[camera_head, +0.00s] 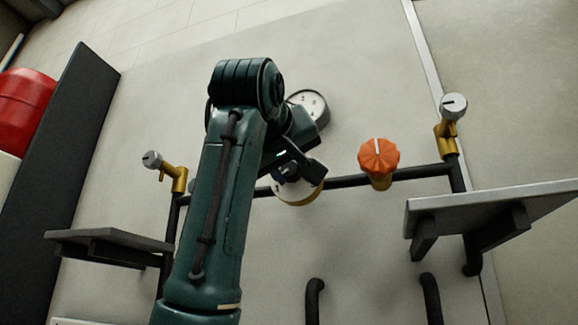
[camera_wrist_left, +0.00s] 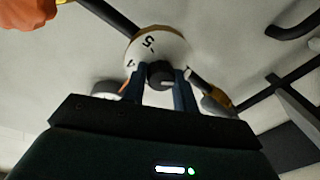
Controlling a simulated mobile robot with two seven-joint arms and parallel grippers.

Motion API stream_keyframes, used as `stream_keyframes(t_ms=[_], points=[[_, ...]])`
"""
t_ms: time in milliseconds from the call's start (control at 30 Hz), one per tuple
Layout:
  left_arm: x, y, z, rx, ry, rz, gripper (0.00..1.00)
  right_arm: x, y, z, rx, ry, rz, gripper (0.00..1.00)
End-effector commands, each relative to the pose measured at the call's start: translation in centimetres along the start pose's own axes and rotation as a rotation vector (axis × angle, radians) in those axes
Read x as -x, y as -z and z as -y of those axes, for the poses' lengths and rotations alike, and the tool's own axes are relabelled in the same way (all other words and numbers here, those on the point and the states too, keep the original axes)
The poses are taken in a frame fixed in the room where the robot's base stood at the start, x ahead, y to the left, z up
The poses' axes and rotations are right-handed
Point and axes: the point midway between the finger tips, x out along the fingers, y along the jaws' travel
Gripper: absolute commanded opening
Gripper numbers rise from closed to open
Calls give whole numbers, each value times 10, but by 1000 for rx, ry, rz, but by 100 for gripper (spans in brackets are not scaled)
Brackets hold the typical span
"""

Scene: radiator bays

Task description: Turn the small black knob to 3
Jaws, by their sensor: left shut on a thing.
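The small black knob (camera_wrist_left: 160,75) sits at the centre of a round white dial (camera_wrist_left: 158,48) with a tan rim. The figures 5 and, in part, 4 show on the dial in the left wrist view. My left gripper (camera_wrist_left: 160,92) is shut on the black knob, with one blue finger on each side of it. In the head view my left gripper (camera_head: 292,172) covers most of the knob, and only the lower part of the dial (camera_head: 300,195) shows. I cannot tell which number the knob points to. My right gripper is not in view.
An orange knob (camera_head: 379,157) stands on the same black pipe (camera_head: 345,181), right of the dial. A round gauge (camera_head: 312,104) is behind my left wrist. Grey-capped brass valves (camera_head: 152,160) (camera_head: 454,106) flank the pipe. Shelves (camera_head: 100,238) (camera_head: 490,206) jut out on both sides.

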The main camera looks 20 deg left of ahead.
Motion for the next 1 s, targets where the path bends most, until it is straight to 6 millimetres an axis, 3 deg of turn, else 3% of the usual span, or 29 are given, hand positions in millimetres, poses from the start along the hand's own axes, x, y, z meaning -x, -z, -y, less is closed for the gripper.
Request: stream_keyframes(t_ms=[467,1000], points=[[0,0,1,-92,-2,-8,6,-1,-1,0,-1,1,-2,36],[0,-1,2,-562,-22,-52,6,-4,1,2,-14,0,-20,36]])
